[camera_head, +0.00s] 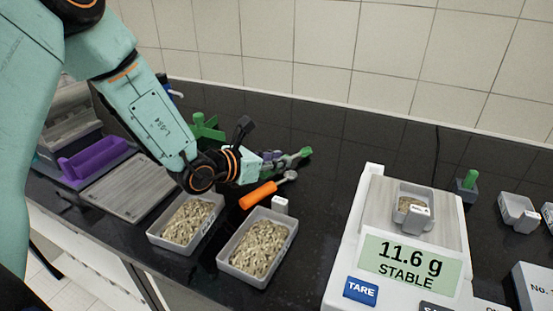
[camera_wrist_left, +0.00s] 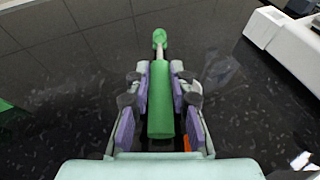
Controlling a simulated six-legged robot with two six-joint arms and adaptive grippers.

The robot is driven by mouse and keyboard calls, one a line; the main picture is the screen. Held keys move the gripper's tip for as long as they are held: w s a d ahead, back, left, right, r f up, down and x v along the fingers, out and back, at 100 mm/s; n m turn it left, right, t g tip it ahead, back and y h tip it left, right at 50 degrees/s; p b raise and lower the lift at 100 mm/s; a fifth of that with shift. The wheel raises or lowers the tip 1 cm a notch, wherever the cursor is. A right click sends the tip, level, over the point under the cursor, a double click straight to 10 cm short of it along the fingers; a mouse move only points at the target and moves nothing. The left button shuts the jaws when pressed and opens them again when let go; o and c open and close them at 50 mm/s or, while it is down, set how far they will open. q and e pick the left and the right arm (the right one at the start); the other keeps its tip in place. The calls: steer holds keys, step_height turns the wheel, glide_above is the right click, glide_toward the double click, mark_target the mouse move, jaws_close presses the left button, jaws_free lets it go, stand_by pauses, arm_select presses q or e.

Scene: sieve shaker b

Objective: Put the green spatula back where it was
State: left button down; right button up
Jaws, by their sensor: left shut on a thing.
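The green spatula (camera_head: 298,157) is in my left gripper (camera_head: 270,162), over the dark counter behind the grain trays. In the left wrist view the purple-padded fingers of the gripper (camera_wrist_left: 161,98) are shut on its thick green handle (camera_wrist_left: 160,115). The thin shaft and green tip (camera_wrist_left: 159,38) point away from the gripper. A green holder-like object (camera_head: 205,127) stands on the counter behind my left arm, partly hidden by it. I cannot tell whether the spatula touches the counter. My right gripper is not in view.
An orange-handled scoop (camera_head: 262,192) lies just in front of the gripper. Two grain trays (camera_head: 154,236) (camera_head: 229,267) stand nearer. A scale (camera_head: 357,243) reads 11.6 g, with a small tray (camera_head: 400,191) on it. A purple object (camera_head: 95,160) is at left.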

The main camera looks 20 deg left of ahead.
arm_select(q)
steer(key=shift+f+b, duration=0.5)
steer(key=shift+f, duration=0.15)
steer(key=c, duration=1.1)
jaws_free()
steer(key=shift+v, duration=3.15)
steer(key=shift+s+a+r, duration=0.25)
steer(key=shift+s+r, duration=0.05)
steer(key=shift+s, duration=0.2)
